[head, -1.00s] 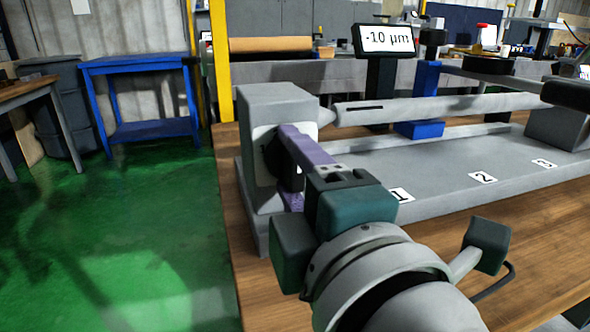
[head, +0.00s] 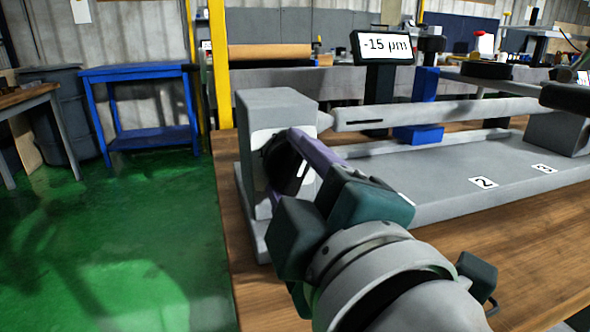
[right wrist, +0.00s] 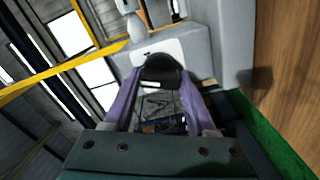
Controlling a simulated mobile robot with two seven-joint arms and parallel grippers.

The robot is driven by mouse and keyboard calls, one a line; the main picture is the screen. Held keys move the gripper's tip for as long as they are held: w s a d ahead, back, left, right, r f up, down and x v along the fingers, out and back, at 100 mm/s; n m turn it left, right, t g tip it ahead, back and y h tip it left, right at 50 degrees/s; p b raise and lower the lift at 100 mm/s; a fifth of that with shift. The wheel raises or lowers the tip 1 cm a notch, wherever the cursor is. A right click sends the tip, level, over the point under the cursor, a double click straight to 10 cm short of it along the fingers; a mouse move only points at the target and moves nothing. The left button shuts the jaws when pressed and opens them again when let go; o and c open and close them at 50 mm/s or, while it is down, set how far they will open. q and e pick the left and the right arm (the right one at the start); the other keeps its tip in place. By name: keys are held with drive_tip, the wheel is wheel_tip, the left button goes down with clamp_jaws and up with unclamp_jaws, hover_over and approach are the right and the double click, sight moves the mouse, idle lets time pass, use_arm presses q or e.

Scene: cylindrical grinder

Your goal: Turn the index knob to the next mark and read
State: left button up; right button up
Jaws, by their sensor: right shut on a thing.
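The black index knob (head: 284,167) sits on the front face of the grey headstock (head: 262,108), over a white dial plate that my gripper partly hides. My right gripper (head: 300,158) is shut on the knob, its purple fingers on either side of it. In the right wrist view the knob (right wrist: 162,72) shows between the fingertips, with a white mark on it. The display (head: 384,47) behind the machine reads -15 µm. A grey shaft (head: 430,112) runs from the headstock's point to the right. My left gripper is not in view.
The grey machine bed (head: 450,185) with number labels 2 and 3 lies to the right on the wooden bench (head: 520,230). A blue gauge stand (head: 424,100) is behind the shaft. A blue table (head: 140,110) stands at the far left on open green floor.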

drive_tip(key=o, duration=1.3)
drive_tip(key=shift+s, duration=0.1)
drive_tip(key=shift+s+d, duration=0.15)
drive_tip(key=shift+s, duration=0.2)
drive_tip(key=v, duration=0.9)
drive_tip(key=shift+b, duration=0.3)
